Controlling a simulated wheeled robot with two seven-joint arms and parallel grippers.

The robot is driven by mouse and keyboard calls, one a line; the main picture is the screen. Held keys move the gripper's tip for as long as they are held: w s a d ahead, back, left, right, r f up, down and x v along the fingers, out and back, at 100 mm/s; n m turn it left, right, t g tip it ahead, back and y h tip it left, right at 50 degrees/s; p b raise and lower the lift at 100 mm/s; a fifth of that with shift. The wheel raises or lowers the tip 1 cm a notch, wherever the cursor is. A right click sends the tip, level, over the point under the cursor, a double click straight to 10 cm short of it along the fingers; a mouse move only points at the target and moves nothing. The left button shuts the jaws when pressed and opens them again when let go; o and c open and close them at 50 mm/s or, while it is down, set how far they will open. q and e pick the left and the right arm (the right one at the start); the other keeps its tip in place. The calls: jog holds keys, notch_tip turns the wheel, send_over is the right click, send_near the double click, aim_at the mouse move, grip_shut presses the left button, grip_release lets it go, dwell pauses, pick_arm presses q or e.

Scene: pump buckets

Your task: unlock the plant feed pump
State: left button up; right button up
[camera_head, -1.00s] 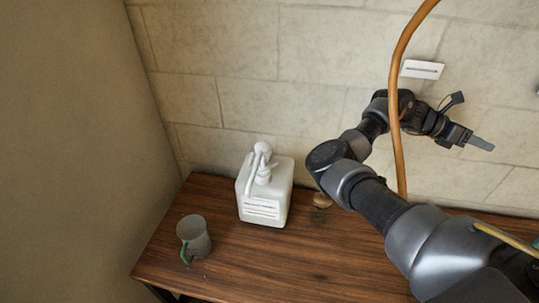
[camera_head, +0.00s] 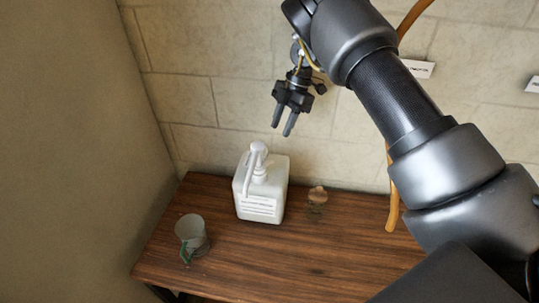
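A white pump bottle (camera_head: 259,187) with a printed label stands upright on the wooden table. Its white pump head (camera_head: 257,156) has a spout that points down along the front of the bottle. The label's words are too small to read. My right gripper (camera_head: 286,131) hangs above and a little right of the pump head, apart from it, with its fingers pointing down. A gap shows between the two fingers, and nothing is held. My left gripper is not in view.
A grey-green cup (camera_head: 191,234) with a green handle stands at the table's left front. A small brown-topped jar (camera_head: 317,198) stands right of the bottle. A brown hose (camera_head: 392,205) hangs at the right. The wooden table (camera_head: 260,258) is clear in front of the bottle.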

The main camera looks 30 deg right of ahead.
aim_at(269, 161)
jog(key=p+x, duration=0.2)
jog(key=x, duration=0.7)
jog(key=shift+p, duration=0.35)
jog(key=shift+x, duration=0.85)
jog(key=shift+d+f, duration=0.1)
jog(key=shift+d, duration=0.05)
jog(key=shift+c, duration=0.2)
grip_shut()
